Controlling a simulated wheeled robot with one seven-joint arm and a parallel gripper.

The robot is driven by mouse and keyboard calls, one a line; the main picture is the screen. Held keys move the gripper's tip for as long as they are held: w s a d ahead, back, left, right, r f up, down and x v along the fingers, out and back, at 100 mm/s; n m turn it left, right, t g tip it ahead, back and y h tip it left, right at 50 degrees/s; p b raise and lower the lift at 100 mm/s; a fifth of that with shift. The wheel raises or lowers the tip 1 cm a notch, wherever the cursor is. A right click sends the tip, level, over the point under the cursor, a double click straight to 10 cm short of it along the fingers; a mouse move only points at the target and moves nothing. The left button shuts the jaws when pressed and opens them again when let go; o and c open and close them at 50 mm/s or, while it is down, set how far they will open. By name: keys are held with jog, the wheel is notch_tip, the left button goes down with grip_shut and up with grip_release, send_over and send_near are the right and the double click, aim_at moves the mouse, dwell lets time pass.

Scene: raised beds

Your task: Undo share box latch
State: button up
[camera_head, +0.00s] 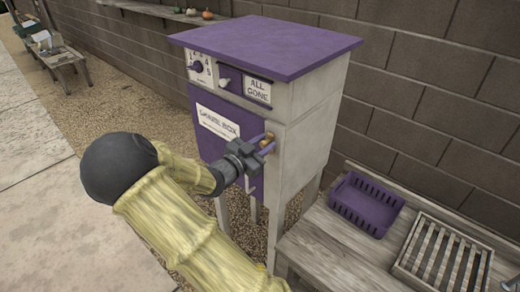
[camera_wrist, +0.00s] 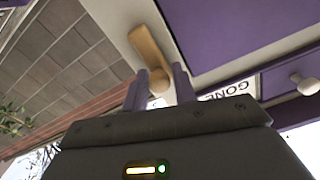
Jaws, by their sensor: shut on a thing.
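The share box (camera_head: 320,125) is a pale cabinet on legs with a purple top and a purple front door (camera_head: 208,118) labelled "SHARE BOX". The door looks closed. A brass-coloured latch (camera_head: 268,138) sits at the door's right edge; in the wrist view the latch (camera_wrist: 149,47) is a tan bar with a round knob (camera_wrist: 159,79) at its end. My gripper (camera_head: 264,147) is at the latch. In the wrist view its two purple fingers (camera_wrist: 159,88) are shut on the latch, one on each side of the knob. The fingers partly hide the knob.
Above the door are a dial (camera_head: 197,67), a small knob (camera_head: 225,82) and an "ALL GONE" sign (camera_head: 257,91). A wooden bench (camera_head: 335,254) at right holds a purple basket (camera_head: 367,203) and a slatted crate (camera_head: 443,256). A block wall stands behind.

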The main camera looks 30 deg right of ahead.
jog(key=o, duration=0.8)
jog(key=shift+s, duration=0.1)
jog(key=shift+c, duration=0.2)
jog(key=shift+s, duration=0.1)
jog(key=shift+d, duration=0.1)
jog(key=b+v, duration=0.3)
jog(key=v, duration=1.4)
jog(key=shift+a, duration=0.25)
